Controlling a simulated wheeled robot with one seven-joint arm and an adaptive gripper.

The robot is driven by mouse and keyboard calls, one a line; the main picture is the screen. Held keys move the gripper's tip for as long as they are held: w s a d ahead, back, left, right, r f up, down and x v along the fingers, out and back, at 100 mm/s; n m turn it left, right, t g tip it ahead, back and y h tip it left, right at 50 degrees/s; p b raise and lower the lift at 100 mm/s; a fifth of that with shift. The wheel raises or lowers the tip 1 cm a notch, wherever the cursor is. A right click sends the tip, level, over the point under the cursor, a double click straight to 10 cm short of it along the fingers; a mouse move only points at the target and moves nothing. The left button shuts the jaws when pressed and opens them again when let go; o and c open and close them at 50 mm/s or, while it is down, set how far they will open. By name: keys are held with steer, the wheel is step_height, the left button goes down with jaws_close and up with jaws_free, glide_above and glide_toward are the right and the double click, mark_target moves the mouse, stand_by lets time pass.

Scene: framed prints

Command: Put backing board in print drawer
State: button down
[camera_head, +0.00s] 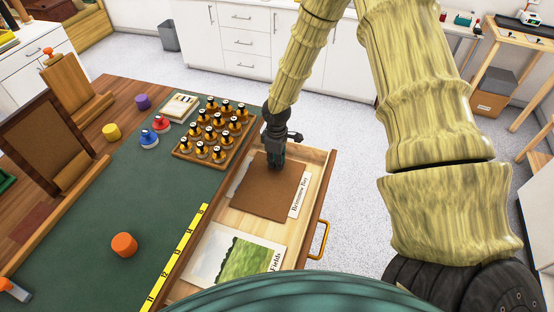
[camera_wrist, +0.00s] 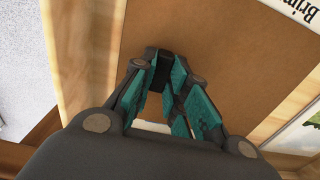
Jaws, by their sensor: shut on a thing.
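The backing board (camera_head: 265,193) is a flat brown square in the head view. It is in or just over the open print drawer (camera_head: 237,219); I cannot tell whether it touches what lies below. It covers much of a print lettered "Brimstone" (camera_head: 297,201). My gripper (camera_head: 276,161) is at the board's far edge, shut on it. In the wrist view the board (camera_wrist: 215,50) fills the middle beyond the fingers (camera_wrist: 170,90), and the drawer's wooden wall (camera_wrist: 78,40) runs along the left.
A green landscape print (camera_head: 250,262) lies in the drawer's near part. The drawer's brass handle (camera_head: 322,240) sticks out at right. On the green-topped desk, a wooden rack of small bottles (camera_head: 213,132) stands close to the drawer's left.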

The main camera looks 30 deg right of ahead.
steer(key=c, duration=1.4)
jaws_free()
steer(key=shift+f, duration=0.15)
steer(key=shift+r+b, duration=1.3)
steer(key=shift+r, duration=4.75)
